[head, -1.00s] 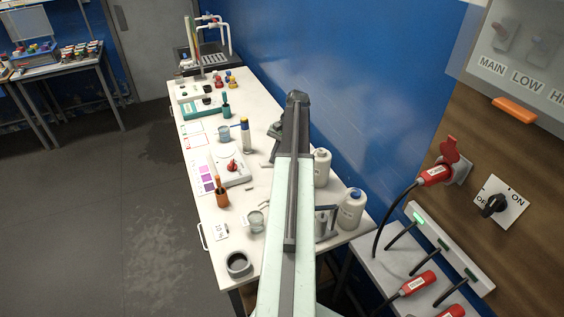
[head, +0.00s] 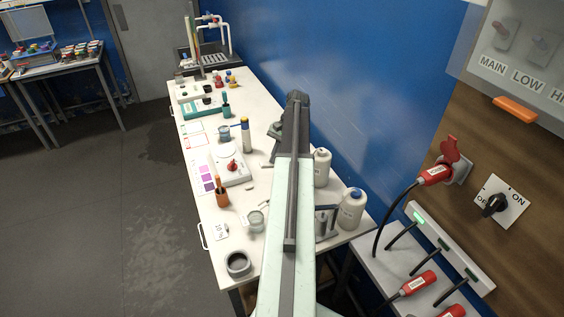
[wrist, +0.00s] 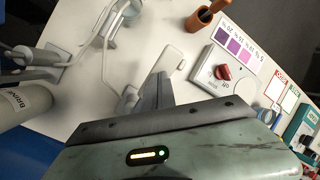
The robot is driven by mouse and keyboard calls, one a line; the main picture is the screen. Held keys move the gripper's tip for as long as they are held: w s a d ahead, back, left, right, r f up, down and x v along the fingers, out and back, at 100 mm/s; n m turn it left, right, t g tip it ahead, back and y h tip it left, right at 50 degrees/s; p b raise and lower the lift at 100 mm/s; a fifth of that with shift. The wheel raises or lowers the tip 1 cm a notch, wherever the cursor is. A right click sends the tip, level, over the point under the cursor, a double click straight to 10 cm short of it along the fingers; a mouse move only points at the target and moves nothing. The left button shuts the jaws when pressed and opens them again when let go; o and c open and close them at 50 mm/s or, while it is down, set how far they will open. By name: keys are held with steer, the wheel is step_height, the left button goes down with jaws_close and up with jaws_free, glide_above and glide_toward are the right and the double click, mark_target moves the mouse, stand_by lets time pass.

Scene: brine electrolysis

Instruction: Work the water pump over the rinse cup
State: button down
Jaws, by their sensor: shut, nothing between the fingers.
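A grey lever-like device (head: 321,222), which looks like the water pump, stands near the right edge of the white bench beside my arm. It also shows at the left of the wrist view (wrist: 44,66). A clear glass cup (head: 256,221), possibly the rinse cup, stands to its left and shows at the top of the wrist view (wrist: 110,31). My gripper (wrist: 160,84) is shut and empty over the bench, apart from the device and the cup. A pale, flat, rounded piece (wrist: 172,62) shows just beyond the fingertips. My arm hides part of the bench in the head view.
A blue-capped white bottle (head: 352,209) stands right of the device, and another bottle (head: 321,168) stands behind. An orange cup (head: 221,195), a stirrer plate with a red knob (head: 232,166) and a dark grey pot (head: 238,264) are left of my arm. The blue wall is close on the right.

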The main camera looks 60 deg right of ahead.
steer(key=f+b, duration=0.5)
steer(key=shift+w+a+f, duration=0.2)
steer(key=shift+a, duration=0.1)
steer(key=r+p, duration=0.5)
steer(key=shift+s+d+r+p, duration=0.2)
steer(key=shift+d+r+p, duration=0.1)
steer(key=shift+r+p, duration=0.05)
steer(key=shift+f, duration=0.1)
stand_by(1.3)
stand_by(1.3)
stand_by(1.8)
steer(key=shift+r+p, duration=0.3)
steer(key=shift+r, duration=0.1)
steer(key=shift+f, duration=0.2)
stand_by(0.8)
